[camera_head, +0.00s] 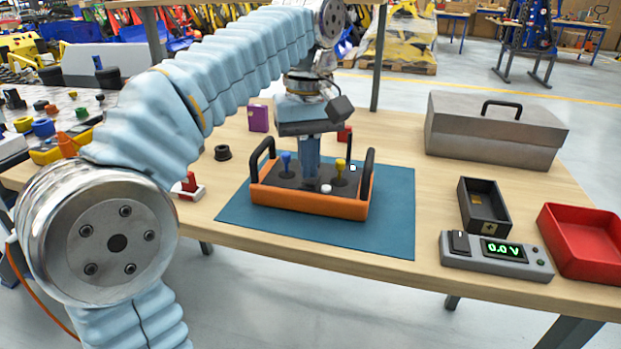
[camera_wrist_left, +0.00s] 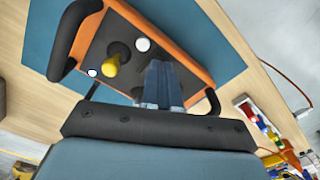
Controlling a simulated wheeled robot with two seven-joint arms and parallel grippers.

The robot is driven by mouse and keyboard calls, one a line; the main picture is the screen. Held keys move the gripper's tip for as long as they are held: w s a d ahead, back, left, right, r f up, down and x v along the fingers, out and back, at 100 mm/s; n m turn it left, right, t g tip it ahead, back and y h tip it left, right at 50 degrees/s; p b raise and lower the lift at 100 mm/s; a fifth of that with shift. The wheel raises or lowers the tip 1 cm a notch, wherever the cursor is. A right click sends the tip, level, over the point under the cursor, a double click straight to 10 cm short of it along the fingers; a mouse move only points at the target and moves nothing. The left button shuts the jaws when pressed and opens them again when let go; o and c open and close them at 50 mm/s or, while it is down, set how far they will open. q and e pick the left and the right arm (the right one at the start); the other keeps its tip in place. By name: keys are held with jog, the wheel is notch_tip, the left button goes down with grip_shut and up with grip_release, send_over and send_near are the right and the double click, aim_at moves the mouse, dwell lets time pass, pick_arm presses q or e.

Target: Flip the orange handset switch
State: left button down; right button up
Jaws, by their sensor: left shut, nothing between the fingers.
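The orange handset (camera_head: 310,205) lies on a blue mat (camera_head: 395,215) on the wooden table. It has a black top, a dark handle at each end, a blue lever (camera_head: 286,162), a yellow lever (camera_head: 340,170) and a round white button (camera_head: 326,188). My left gripper (camera_head: 311,180) points down over the handset's top between the two levers, shut and empty. In the left wrist view its fingers (camera_wrist_left: 160,66) cover part of the top, beside the white button (camera_wrist_left: 143,44) and yellow lever (camera_wrist_left: 111,66). I cannot make out the switch itself. My right gripper is out of view.
To the right are a meter (camera_head: 496,257) reading 0.0 V, a small black bin (camera_head: 484,215), a red tray (camera_head: 580,250) and a grey toolbox (camera_head: 490,135). A red and white object (camera_head: 190,188), a black ring (camera_head: 222,153) and a purple box (camera_head: 258,118) stand to the left.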

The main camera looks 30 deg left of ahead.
pick_arm(q)
jog(key=shift+f+b, duration=0.55)
jog(key=shift+f, duration=0.05)
jog(key=shift+r, duration=0.15)
notch_tip(320, 180, up, 5)
jog(key=p, duration=0.5)
jog(key=shift+r, duration=0.15)
jog(key=shift+r+p, duration=0.6)
jog(key=shift+r, duration=0.2)
